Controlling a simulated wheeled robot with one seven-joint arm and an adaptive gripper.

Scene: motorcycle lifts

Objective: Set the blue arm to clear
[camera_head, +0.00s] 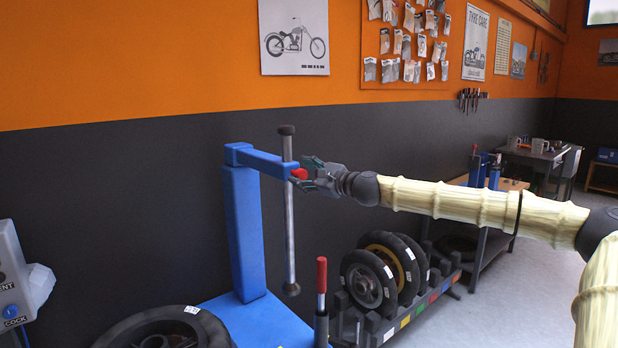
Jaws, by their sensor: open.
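The blue arm (262,161) extends level from the top of a blue column (244,235) towards the right. A grey vertical rod (290,220) with dark ends passes through or beside its outer end. A red knob (299,173) is at the arm's tip. My gripper (306,174) reaches in from the right, open, with its fingers pointing left at the red knob. The fingers overlap the knob in this view; I cannot tell whether they touch it.
A tyre (170,328) lies by the blue base (265,322) below. A red-handled lever (321,275) stands in front. Several wheels (370,280) stand in a rack to the right. A grey control box (12,280) is at the left edge. Grey floor is clear at right.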

